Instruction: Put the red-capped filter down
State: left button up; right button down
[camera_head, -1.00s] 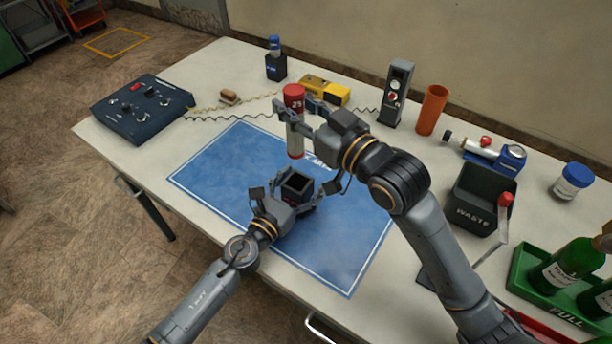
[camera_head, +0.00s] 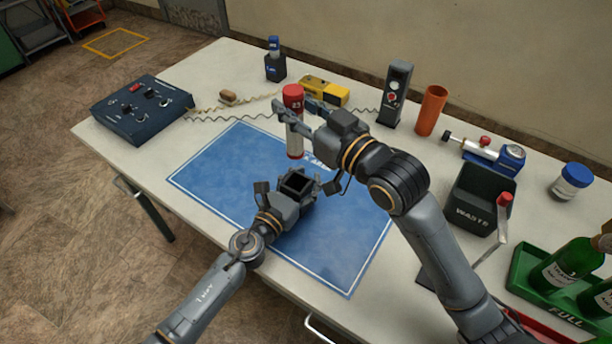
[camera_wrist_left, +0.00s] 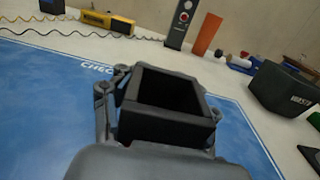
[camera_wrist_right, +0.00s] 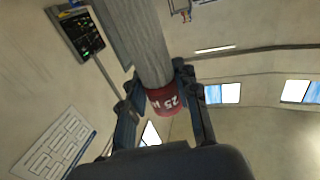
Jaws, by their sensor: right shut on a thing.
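The red-capped filter (camera_head: 295,146) is a pale cylinder with a red, numbered cap, upright near the mat's far edge. My right gripper (camera_head: 297,116) is shut on it just below the cap; the right wrist view shows the fingers on both sides of the cap end (camera_wrist_right: 163,98). I cannot tell whether its lower end touches the mat. A black, open-topped square box (camera_head: 296,184) is in front of it. My left gripper (camera_head: 292,192) has a finger on each side of this box, also seen in the left wrist view (camera_wrist_left: 165,118). Whether the fingers grip it is unclear.
The blue mat (camera_head: 220,172) has bare room left of the box. A control box (camera_head: 143,110), a yellow device (camera_head: 325,90), a grey meter (camera_head: 395,94), an orange tube (camera_head: 432,110) and a waste bin (camera_head: 478,200) stand around it.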

aim_at(297, 173)
pick_arm(q)
jog(key=shift+c, duration=0.2)
pick_arm(e)
jog(key=shift+r, duration=0.1)
jog(key=shift+r, duration=0.2)
notch_tip(297, 173, down, 18)
jog(key=shift+r, duration=0.1)
jog(key=c, duration=1)
grip_release()
jog(key=v, duration=1.2)
jog(key=shift+d, duration=0.15)
